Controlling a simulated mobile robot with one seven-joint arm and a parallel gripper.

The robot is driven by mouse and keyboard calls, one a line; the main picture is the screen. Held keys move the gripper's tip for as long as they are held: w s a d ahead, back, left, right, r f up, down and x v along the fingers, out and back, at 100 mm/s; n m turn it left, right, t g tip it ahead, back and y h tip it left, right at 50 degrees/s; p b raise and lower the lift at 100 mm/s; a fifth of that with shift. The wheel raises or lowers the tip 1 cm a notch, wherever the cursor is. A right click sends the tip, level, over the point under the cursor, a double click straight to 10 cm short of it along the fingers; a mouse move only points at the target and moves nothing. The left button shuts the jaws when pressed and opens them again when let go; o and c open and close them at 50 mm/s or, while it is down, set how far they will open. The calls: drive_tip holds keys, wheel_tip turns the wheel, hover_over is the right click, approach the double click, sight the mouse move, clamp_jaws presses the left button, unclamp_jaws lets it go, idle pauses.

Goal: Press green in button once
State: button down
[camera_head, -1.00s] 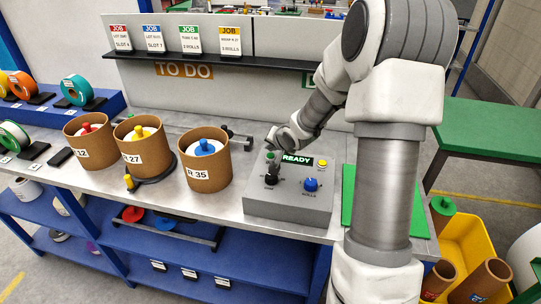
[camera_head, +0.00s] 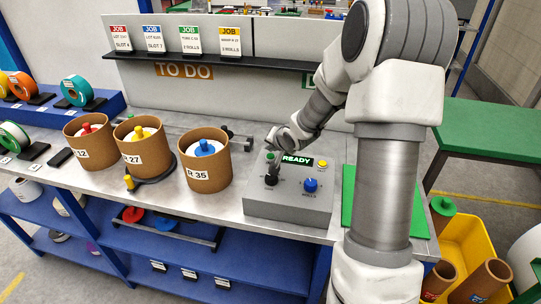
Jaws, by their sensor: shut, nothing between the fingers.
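A grey control box (camera_head: 285,212) sits on the steel bench. It has a dark display (camera_head: 297,160) reading READY in green. A green button (camera_head: 270,156) is at the box's upper left, a yellow button (camera_head: 321,164) at the upper right, a blue knob (camera_head: 311,185) at the lower right and a black knob (camera_head: 271,181) at the lower left. My gripper (camera_head: 274,166) is shut and empty, pointing down over the left side of the box, close by the green button. Whether it touches the box is too small to tell.
Cardboard drums with red, yellow and blue knobs, such as the R 35 drum (camera_head: 204,166), stand left of the box. A black shelf (camera_head: 215,58) with job cards runs behind. A green mat (camera_head: 348,197) lies to the right.

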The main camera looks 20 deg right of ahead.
drive_tip(key=shift+f, duration=0.1)
idle(0.5)
drive_tip(key=shift+f, duration=0.35)
drive_tip(key=shift+f+b, duration=0.5)
drive_tip(key=shift+b, duration=0.1)
idle(0.4)
drive_tip(key=shift+r, duration=0.1)
drive_tip(key=shift+r+p, duration=0.8)
drive_tip(key=shift+p, duration=0.2)
wheel_tip(320, 180, up, 5)
drive_tip(key=p, duration=0.5)
